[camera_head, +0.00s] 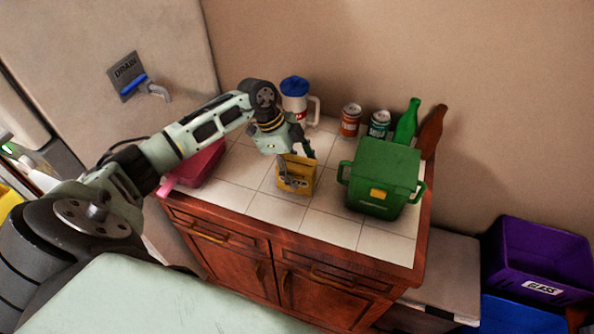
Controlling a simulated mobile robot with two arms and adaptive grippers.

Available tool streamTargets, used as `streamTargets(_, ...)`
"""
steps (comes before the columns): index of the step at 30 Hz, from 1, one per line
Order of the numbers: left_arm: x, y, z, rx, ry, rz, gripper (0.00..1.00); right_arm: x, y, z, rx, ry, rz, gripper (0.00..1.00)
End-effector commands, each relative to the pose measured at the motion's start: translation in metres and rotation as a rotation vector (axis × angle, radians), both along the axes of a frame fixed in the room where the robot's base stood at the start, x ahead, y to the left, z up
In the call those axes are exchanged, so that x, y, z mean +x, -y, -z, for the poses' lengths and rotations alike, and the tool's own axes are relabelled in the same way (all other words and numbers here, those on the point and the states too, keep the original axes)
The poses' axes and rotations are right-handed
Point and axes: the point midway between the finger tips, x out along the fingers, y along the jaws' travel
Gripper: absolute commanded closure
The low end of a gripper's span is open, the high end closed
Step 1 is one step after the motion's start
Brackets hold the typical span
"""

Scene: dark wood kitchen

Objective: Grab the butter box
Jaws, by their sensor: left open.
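The butter box, a small yellow carton (299,171), stands on the white tiled counter (273,210) in the head view. My left arm reaches in from the left, and my left gripper (298,169) is over the box. Its jaws are open, with one finger in front of the box's left part and the other near its upper right edge. The fingers hide part of the box. I cannot tell whether they touch it. My right gripper is not in view.
A green lidded pot (382,180) stands right of the box. Behind are a blue-lidded jug (294,97), two cans (350,120) and green (407,122) and brown (431,130) bottles. A red container (196,163) lies left. Bare tiles lie in front.

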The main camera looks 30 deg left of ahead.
Motion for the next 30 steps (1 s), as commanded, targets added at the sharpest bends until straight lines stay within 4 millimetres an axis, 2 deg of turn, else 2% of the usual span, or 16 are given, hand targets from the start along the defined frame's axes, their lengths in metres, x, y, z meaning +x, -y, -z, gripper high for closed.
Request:
streamTargets(3, 0.0002, 0.0001, 0.0018, 0.001, 0.001, 0.0, 0.35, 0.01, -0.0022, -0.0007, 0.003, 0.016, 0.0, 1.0)
streamTargets(7, 0.0002, 0.0001, 0.0017, 0.0, 0.0, 0.0, 0.37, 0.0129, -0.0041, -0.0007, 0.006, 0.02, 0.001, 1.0)
streamTargets(26, 0.0003, 0.0001, 0.001, 0.0, 0.001, 0.0, 0.92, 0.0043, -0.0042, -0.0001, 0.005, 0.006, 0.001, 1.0)
streamTargets(30, 0.0009, 0.0001, 0.0002, 0.0, 0.002, 0.0, 0.92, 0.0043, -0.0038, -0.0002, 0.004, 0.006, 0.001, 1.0)
